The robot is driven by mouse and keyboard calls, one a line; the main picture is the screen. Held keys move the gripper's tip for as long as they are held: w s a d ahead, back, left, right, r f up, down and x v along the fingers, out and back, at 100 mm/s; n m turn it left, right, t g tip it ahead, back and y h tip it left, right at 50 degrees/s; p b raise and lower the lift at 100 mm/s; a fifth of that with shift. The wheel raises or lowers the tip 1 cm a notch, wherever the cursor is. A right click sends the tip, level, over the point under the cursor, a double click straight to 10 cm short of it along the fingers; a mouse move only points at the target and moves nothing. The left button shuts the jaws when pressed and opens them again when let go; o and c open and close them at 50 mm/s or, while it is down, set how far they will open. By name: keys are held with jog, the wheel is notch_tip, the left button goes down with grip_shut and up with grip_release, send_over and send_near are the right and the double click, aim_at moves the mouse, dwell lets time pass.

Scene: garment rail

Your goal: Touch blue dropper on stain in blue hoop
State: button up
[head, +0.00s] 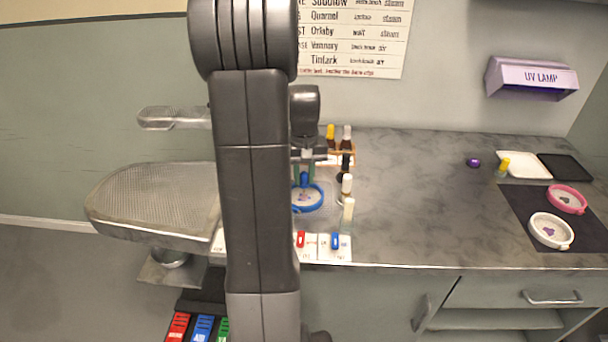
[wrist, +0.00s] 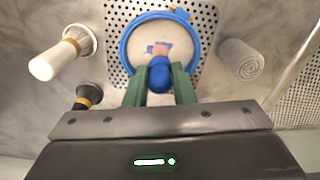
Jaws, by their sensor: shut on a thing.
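The blue hoop (head: 320,204) lies on a perforated plate, with pale cloth inside it. The wrist view shows the hoop (wrist: 127,52) ahead of my gripper, with a blue-violet stain (wrist: 151,47) on its cloth. My gripper (wrist: 158,70) has green fingers and is shut on the blue dropper (wrist: 160,78). The dropper's rounded blue bulb faces the wrist camera and overlaps the hoop's near part. Its tip is hidden, so I cannot tell whether it touches the stain. The head view shows the dropper (head: 304,180) over the hoop, partly behind my arm.
Bottles stand close right of the hoop, including a white-capped one (head: 347,186). A rack (head: 343,158) stands behind. A white hoop (head: 549,243) and a pink hoop (head: 582,208) lie on a dark mat at right. The middle counter (head: 420,200) is clear.

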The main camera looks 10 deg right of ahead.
dwell(0.6)
jog(key=shift+r+p, duration=2.9)
jog(key=shift+r, duration=0.6)
